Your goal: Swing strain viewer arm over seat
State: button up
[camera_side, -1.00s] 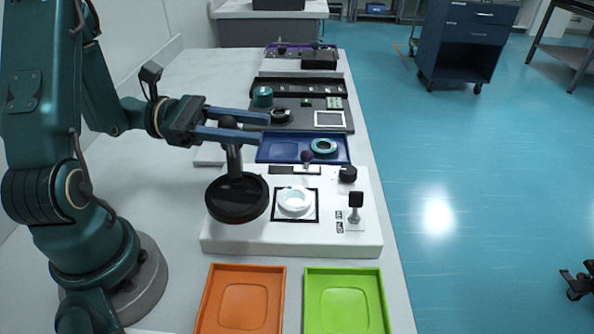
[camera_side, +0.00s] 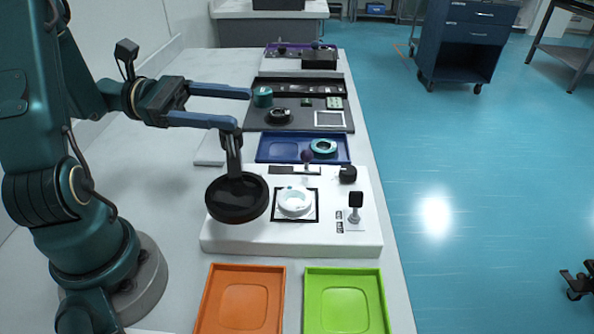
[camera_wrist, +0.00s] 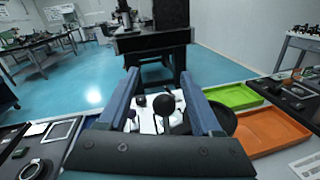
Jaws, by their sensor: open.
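The strain viewer's black round disc (camera_side: 237,197) is over the left part of the white base, beside the seat and not over it. Its dark post (camera_side: 233,155) rises behind the disc. The seat is a white ring (camera_side: 295,200) inside a black square outline, uncovered. My gripper (camera_side: 242,109) is open, with its fingers near the top of the post; the nearer finger hides the post's top in the side view. In the wrist view a black ball knob (camera_wrist: 165,104) shows between the open fingers of my gripper (camera_wrist: 160,74). The right finger partly covers the black disc (camera_wrist: 222,118).
The white base (camera_side: 290,237) also carries a black knob (camera_side: 348,174) and a black-topped post (camera_side: 356,205). Orange (camera_side: 241,300) and green (camera_side: 344,301) trays lie in front. A blue tray (camera_side: 275,149) with a teal ring (camera_side: 323,147) lies behind.

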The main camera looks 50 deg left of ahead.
jog(key=shift+r, duration=2)
jog(key=c, duration=0.8)
jog(key=shift+s+d+f+n, duration=0.15)
jog(key=shift+f+n, duration=0.05)
jog(key=shift+n, duration=0.2)
grip_shut()
jog(key=s+a+g+y, duration=0.5)
jog(key=s+g+y, duration=0.4)
jog(key=y, duration=0.3)
jog(key=w+d+f, duration=0.2)
jog(key=d+f, duration=0.3)
jog(key=f, duration=0.5)
jog(key=shift+w+d+f+y, duration=0.15)
jog(key=shift+w+d+y, duration=0.15)
jog(key=shift+w+d, duration=0.1)
